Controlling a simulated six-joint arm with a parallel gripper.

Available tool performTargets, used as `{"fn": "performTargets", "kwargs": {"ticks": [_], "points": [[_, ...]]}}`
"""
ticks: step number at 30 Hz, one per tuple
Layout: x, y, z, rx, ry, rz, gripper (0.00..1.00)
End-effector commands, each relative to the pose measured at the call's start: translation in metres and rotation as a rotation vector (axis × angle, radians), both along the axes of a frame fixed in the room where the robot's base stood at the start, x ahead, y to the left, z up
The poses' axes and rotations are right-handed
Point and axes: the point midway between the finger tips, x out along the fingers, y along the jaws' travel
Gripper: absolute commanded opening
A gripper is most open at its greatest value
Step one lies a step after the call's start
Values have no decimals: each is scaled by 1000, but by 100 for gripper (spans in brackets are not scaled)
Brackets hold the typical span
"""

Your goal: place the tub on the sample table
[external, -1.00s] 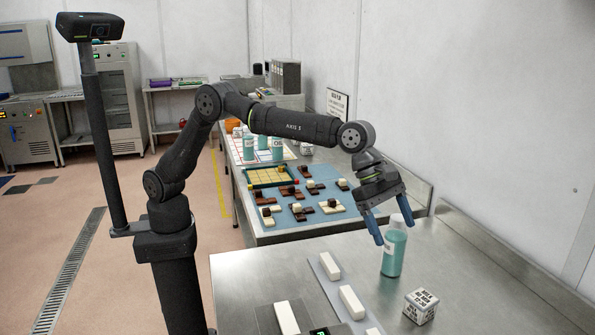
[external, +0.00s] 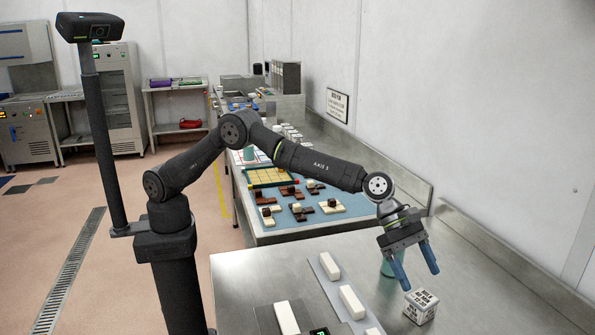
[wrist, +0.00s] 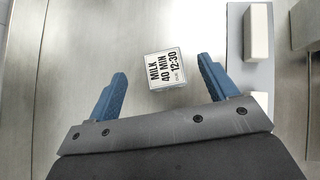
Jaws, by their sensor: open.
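The tub (external: 421,307) is a small white box with black lettering, standing on the near steel table (external: 240,283). In the wrist view the tub (wrist: 165,70) shows its label, "MILK 40 MIN 12:30". My gripper (external: 419,280) is open and empty, fingers pointing down, a little above the tub. In the wrist view the tub sits between the two blue fingertips (wrist: 162,76), touching neither. I cannot tell which surface is the sample table; no sign naming it is readable.
A teal bottle (external: 386,268) stands just behind my gripper, partly hidden by it. White blocks (external: 351,302) lie on a grey strip left of the tub. The farther table holds a blue mat (external: 340,222) with brown and cream pieces. A wall runs along the right.

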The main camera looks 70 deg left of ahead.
Motion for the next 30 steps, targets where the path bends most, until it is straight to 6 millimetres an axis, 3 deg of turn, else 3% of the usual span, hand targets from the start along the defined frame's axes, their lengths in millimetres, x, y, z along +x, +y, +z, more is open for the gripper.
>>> {"fn": "performTargets", "kwargs": {"ticks": [7, 13, 19, 28, 30], "points": [[0, 1, -32, 3, 2, 1, 78], [5, -22, -52, 0, -1, -1, 78], [8, -33, -62, -1, -2, -1, 78], [8, -34, -63, -1, -2, -1, 78], [8, -34, -63, -1, -1, -1, 64]]}}
